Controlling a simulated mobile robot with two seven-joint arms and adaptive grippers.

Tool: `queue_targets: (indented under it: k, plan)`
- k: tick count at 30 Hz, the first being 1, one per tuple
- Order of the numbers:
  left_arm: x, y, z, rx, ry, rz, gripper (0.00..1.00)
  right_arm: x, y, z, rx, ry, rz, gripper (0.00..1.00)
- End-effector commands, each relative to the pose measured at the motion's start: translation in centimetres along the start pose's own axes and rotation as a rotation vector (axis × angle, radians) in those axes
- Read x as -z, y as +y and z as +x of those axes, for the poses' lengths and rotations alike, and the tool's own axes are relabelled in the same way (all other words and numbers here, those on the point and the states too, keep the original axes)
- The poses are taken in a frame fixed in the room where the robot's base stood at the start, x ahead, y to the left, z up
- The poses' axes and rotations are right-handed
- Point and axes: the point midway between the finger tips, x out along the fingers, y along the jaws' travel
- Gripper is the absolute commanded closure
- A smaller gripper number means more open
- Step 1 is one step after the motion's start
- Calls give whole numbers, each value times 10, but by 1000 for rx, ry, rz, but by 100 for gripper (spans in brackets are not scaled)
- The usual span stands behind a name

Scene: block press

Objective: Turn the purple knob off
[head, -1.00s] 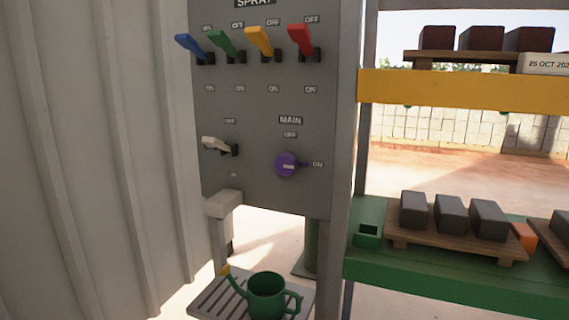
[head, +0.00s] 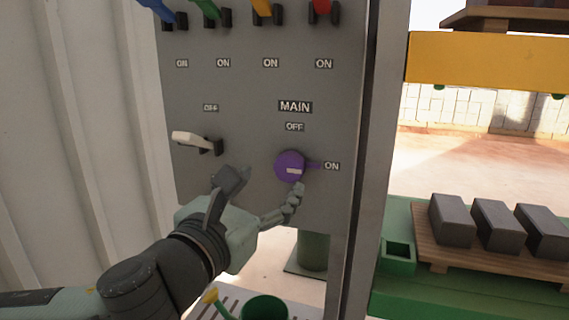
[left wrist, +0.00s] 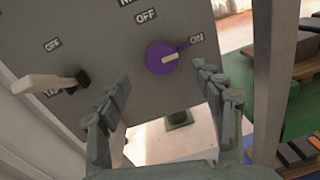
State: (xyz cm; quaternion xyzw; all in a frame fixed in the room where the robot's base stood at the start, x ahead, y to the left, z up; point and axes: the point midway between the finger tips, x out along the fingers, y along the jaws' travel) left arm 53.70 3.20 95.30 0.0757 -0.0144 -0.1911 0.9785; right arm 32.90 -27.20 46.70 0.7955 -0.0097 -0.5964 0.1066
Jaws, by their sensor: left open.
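The purple knob (head: 288,165) is on the grey panel (head: 245,135) under the MAIN and OFF labels. Its tab points right to the ON label (head: 331,166). My left gripper (head: 266,184) is open in front of the panel, just below and left of the knob. One finger shows near the knob's lower right edge; I cannot tell if it touches. In the left wrist view the knob (left wrist: 159,59) lies ahead between the two spread fingers (left wrist: 163,80), with nothing held. My right gripper is not in view.
A white lever (head: 192,141) juts from the panel left of the knob. Coloured levers, such as the red one (head: 321,8), are above. A green shelf (head: 400,290) with dark blocks (head: 497,225) stands right. A green watering can (head: 264,308) is below.

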Motion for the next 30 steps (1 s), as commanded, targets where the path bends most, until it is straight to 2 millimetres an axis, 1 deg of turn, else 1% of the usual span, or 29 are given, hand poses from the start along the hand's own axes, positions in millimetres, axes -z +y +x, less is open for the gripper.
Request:
queue_targets:
  k: [5,10,15,19,26,30]
  plan:
    - [-1,0,22,-1,0,6,34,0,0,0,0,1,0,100]
    - [-1,0,50,-1,0,5,34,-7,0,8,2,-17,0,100]
    - [0,0,70,0,0,4,34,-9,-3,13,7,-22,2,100]
    - [0,0,76,-1,0,3,34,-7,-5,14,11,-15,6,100]
    - [0,0,76,0,0,3,34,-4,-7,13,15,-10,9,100]
    - [0,0,76,0,0,2,50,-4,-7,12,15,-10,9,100]
